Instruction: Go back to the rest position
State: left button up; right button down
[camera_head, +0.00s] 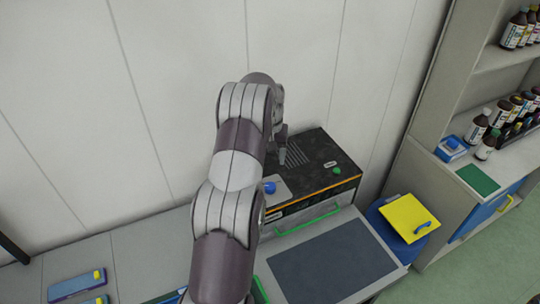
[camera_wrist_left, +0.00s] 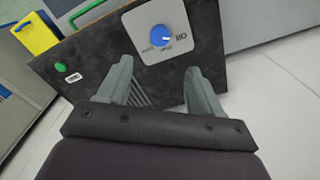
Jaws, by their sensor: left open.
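My left gripper (camera_head: 282,146) is over the back part of a black machine in the head view, partly hidden behind my own wrist. The left wrist view shows its two fingers (camera_wrist_left: 160,82) spread apart with nothing between them. The black machine (camera_head: 318,170) has a blue knob on a pale dial plate and a green button. In the left wrist view the blue knob (camera_wrist_left: 162,36) lies beyond the fingertips and the green button (camera_wrist_left: 60,67) is at the left. Whether the fingers touch the machine's top is unclear. My right gripper is not in view.
A white wall (camera_head: 100,100) rises behind the machine. A dark mat (camera_head: 330,262) lies on the counter in front. At right are a blue bin with a yellow lid (camera_head: 405,216) and shelves holding several brown bottles (camera_head: 478,126). Blue trays (camera_head: 75,284) lie at lower left.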

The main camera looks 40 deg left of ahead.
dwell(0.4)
pick_arm(q)
jog(key=s+d+f+m+b, duration=0.3)
jog(key=s+d+f+b, duration=0.2)
jog(key=s+d, duration=0.6)
jog(key=s+d+f+m+t+b, duration=0.1)
jog(key=s+d+f+m+b, duration=0.2)
jog(key=s+d+b, duration=0.7)
jog(key=d+f, duration=0.2)
jog(key=d, duration=0.2)
jog(key=shift+s+b, duration=0.3)
jog(key=shift+s, duration=0.05)
jog(key=shift+w+a+f, duration=0.1)
jog(key=shift+w, duration=0.05)
